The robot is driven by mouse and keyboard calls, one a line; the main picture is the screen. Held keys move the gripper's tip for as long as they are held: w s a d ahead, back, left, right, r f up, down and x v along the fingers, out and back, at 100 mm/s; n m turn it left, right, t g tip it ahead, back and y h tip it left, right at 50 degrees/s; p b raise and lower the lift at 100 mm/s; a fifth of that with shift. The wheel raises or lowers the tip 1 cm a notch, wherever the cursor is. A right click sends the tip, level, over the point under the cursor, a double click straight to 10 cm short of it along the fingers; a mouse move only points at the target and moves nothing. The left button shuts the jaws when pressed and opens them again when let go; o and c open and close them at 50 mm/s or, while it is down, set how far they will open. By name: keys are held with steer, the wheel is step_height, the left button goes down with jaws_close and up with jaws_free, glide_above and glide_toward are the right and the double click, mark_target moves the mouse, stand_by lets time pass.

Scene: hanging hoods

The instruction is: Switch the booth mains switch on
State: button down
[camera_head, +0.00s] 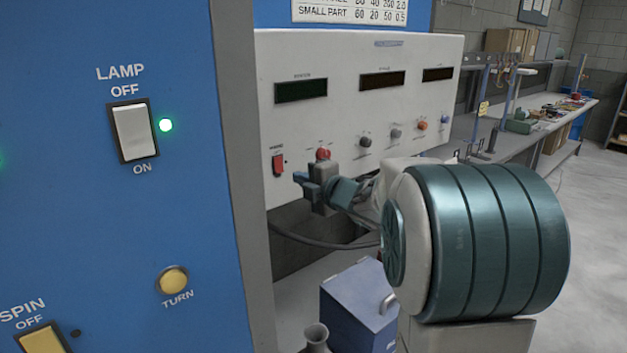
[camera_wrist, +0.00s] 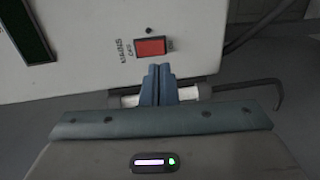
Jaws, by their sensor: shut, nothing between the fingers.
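The mains switch is a small red rocker (camera_head: 278,165) low on the left of the white control panel (camera_head: 350,100). My gripper (camera_head: 299,177) is shut and empty, just right of and slightly below the switch in the head view. Its blue fingers (camera_wrist: 158,70) are together, pointing at the rocker with a small apparent gap. Whether the rocker is tipped on or off is unclear.
The panel's displays (camera_head: 301,90) are dark. A red knob (camera_head: 323,154) sits close above my gripper, with several more knobs to the right. A blue cabinet wall (camera_head: 130,230) with a lamp switch (camera_head: 135,131) and lit green light stands left. A blue-grey box (camera_head: 355,305) is below.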

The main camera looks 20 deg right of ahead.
steer(key=p+x, duration=0.1)
steer(key=x, duration=0.5)
steer(key=shift+w+a+p, duration=0.1)
steer(key=shift+w+p, duration=0.05)
steer(key=shift+p, duration=0.15)
steer(key=shift+f, duration=0.1)
steer(key=b, duration=0.3)
steer(key=shift+w+a+f+y, duration=0.1)
steer(key=shift+w+f+y, duration=0.1)
steer(key=shift+f+y, duration=0.15)
steer(key=shift+r+p, duration=0.35)
steer(key=shift+p, duration=0.15)
steer(key=shift+s+f, duration=0.15)
steer(key=shift+s, duration=0.05)
steer(key=b, duration=0.4)
glide_toward(280, 170)
steer(key=s+d+f, duration=0.2)
steer(key=s+f, duration=0.1)
steer(key=s, duration=0.3)
steer(key=shift+s+d+r, duration=0.15)
steer(key=shift+s+r, duration=0.05)
steer(key=shift+s, duration=0.05)
